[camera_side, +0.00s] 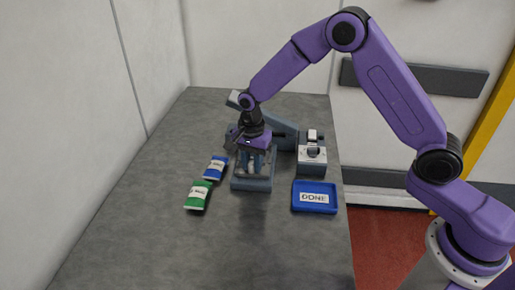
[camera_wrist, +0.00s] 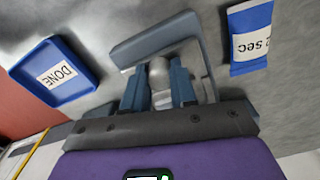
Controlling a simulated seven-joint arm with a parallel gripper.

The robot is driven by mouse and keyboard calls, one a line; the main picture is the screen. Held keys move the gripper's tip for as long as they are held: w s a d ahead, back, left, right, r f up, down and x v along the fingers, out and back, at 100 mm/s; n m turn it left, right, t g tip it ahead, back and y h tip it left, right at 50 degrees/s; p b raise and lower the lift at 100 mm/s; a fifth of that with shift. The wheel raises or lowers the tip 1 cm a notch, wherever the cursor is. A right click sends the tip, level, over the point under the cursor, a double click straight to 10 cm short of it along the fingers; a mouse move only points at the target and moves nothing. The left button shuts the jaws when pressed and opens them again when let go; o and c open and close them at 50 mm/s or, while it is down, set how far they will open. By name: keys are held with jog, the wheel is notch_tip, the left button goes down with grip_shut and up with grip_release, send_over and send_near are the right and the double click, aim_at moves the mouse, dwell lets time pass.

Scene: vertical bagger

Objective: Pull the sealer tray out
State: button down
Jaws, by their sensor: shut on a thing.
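The sealer tray (camera_side: 252,184) is a grey-blue tray at the front of the bagging machine (camera_side: 285,132). Its front wall (camera_wrist: 155,38) shows at the top middle of the wrist view. My gripper (camera_side: 254,164) points down over the tray. In the wrist view my gripper (camera_wrist: 158,85) has its two blue fingers on either side of a pale grey rounded knob (camera_wrist: 158,70), and is shut on it. The knob appears to belong to the tray. The rear of the tray is hidden by my gripper.
A blue pouch (camera_side: 215,168), marked "2 SEC" in the wrist view (camera_wrist: 250,38), and a green pouch (camera_side: 198,195) lie left of the tray. A blue DONE tray (camera_side: 314,197) lies to the right. A small grey unit (camera_side: 312,157) stands behind it. The front table is clear.

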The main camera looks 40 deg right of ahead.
jog(key=shift+s+a, duration=0.3)
jog(key=shift+s+a, duration=0.5)
jog(key=c, duration=0.7)
grip_release()
jog(key=shift+c, duration=0.2)
jog(key=shift+r, duration=2.55)
notch_tip(320, 180, up, 17)
jog(key=shift+r, duration=0.2)
